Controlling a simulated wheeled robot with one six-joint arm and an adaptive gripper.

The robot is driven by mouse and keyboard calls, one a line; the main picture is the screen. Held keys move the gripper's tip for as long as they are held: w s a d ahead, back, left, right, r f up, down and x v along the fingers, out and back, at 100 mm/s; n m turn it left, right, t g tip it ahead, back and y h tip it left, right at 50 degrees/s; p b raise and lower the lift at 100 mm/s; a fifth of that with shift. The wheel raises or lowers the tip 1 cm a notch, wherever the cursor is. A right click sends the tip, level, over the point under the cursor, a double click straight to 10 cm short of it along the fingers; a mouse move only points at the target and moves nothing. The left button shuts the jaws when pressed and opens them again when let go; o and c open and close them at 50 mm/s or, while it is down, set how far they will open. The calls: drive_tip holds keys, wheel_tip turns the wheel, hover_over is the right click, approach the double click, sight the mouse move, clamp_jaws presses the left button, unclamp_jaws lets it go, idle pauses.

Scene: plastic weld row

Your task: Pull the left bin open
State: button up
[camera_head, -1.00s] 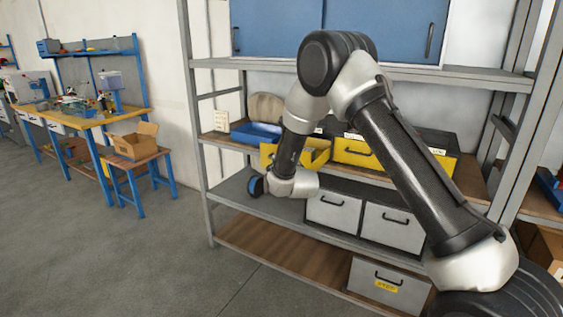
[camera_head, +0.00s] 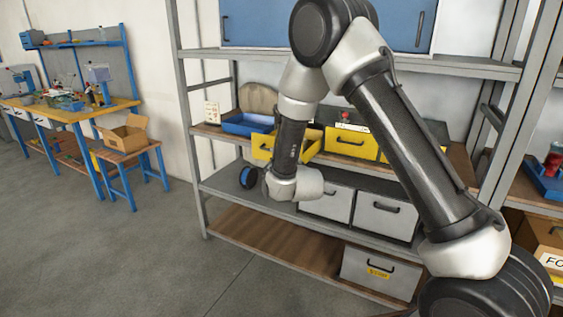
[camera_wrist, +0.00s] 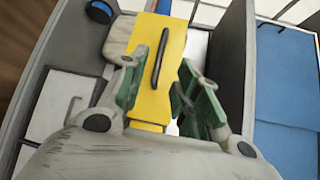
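The left bin (camera_head: 262,146) is yellow with a black handle. In the head view it juts forward from its place on the middle shelf, and part of its inside shows; my arm covers some of it. In the wrist view, a yellow front (camera_wrist: 147,40) with a dark handle (camera_wrist: 160,58) lies ahead of my gripper (camera_wrist: 163,88). My green-padded fingers are apart, one on each side of the handle's near end, with nothing clamped between them. My gripper's fingers are hidden in the head view.
A second yellow bin (camera_head: 352,143) sits to the right, its front flush. A blue tray (camera_head: 246,125) lies on the left. White drawers (camera_head: 385,213) stand below, and blue cabinet doors (camera_head: 255,22) are above.

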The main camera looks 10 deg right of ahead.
drive_tip(key=shift+v, duration=1.85)
drive_tip(key=s+f+n+g, duration=0.5)
drive_tip(key=f+n+g, duration=0.1)
drive_tip(key=f, duration=0.5)
drive_tip(key=s+d+n+g, duration=0.1)
drive_tip(key=s+n+g, duration=0.3)
drive_tip(key=s+n, duration=0.25)
drive_tip(key=s+d+r+n+g+h, duration=0.1)
drive_tip(key=s+d+r+n, duration=0.1)
drive_tip(key=s+d+r, duration=0.9)
drive_tip(key=s+d+r+n+h, duration=0.1)
drive_tip(key=s+d+r+n, duration=0.2)
drive_tip(key=s+d+r, duration=0.9)
drive_tip(key=s+r, duration=0.3)
drive_tip(key=s, duration=0.2)
drive_tip(key=shift+r+g+h, duration=0.4)
